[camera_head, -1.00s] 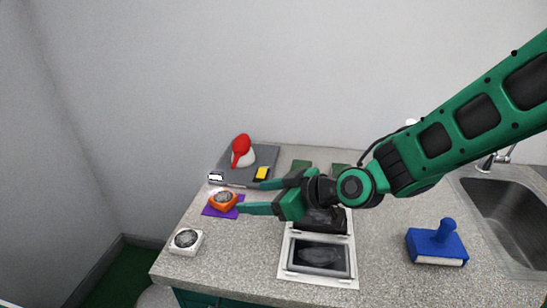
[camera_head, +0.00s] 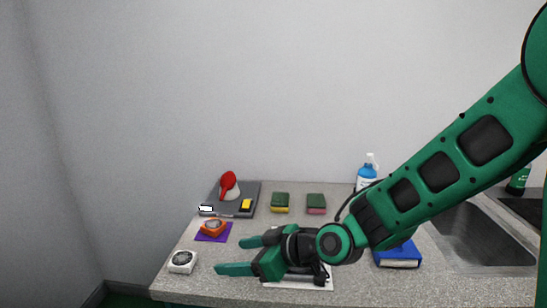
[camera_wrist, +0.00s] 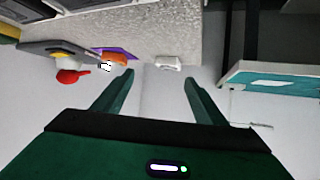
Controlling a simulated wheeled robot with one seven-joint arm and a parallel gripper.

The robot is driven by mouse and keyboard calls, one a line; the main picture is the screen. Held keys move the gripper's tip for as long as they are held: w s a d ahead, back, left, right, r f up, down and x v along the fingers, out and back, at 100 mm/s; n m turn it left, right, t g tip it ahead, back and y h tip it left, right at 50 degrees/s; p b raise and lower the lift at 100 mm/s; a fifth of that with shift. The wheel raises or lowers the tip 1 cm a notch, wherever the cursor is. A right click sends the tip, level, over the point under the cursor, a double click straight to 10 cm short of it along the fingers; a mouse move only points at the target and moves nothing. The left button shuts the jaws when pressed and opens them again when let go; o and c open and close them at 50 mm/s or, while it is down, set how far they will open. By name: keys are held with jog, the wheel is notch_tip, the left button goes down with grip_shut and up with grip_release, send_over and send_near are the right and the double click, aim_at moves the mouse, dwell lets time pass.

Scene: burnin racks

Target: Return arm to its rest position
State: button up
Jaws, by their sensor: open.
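My gripper (camera_head: 236,256) is at the end of my green arm, above the counter. Its two fingers are spread apart with nothing between them. In the wrist view the open fingers (camera_wrist: 157,82) also show empty. The orange device (camera_head: 212,228) sits on a purple mat (camera_head: 226,238), beyond the fingertips and apart from them. A white device (camera_head: 183,262) with a dark round top lies on the counter to the left of the fingers. My wrist and forearm hide part of the counter, including most of a white-framed item (camera_head: 318,285).
A grey board (camera_head: 262,190) at the back left bears a red-and-white object (camera_head: 229,186) and a yellow block (camera_head: 246,205). A sink (camera_head: 480,238) is at right.

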jog(key=d+m+h, duration=0.1)
jog(key=d, duration=0.4)
jog(key=w+d+f+m+h, duration=0.1)
jog(key=d+h, duration=0.1)
jog(key=d, duration=0.4)
jog(key=d+f+m+h, duration=0.1)
jog(key=d, duration=0.5)
jog(key=shift+w+f+m+h, duration=0.1)
jog(key=shift+w+m+h, duration=0.2)
jog(key=shift+h, duration=0.1)
jog(key=s+d+m+h, duration=0.1)
jog(key=d, duration=0.3)
jog(key=s+d+m+h, duration=0.1)
jog(key=d, duration=0.4)
jog(key=s+d+m+h, duration=0.1)
jog(key=d, duration=0.3)
jog(key=shift+d+m+g, duration=0.2)
jog(key=shift+m+g, duration=0.1)
jog(key=shift+m, duration=0.1)
jog(key=s+d+r+m+g+h, duration=0.1)
jog(key=s+d+m+g, duration=0.1)
jog(key=s+d+m, duration=0.4)
jog(key=s+d+r+m+g+h, duration=0.1)
jog(key=s+d+m+g, duration=0.2)
jog(key=s+d, duration=0.9)
jog(key=s+m, duration=0.2)
jog(key=s, duration=0.2)
jog(key=shift+s+d+r+m+h, duration=0.2)
jog(key=shift+d+r+m+h, duration=0.1)
jog(key=shift+d+m+h, duration=0.1)
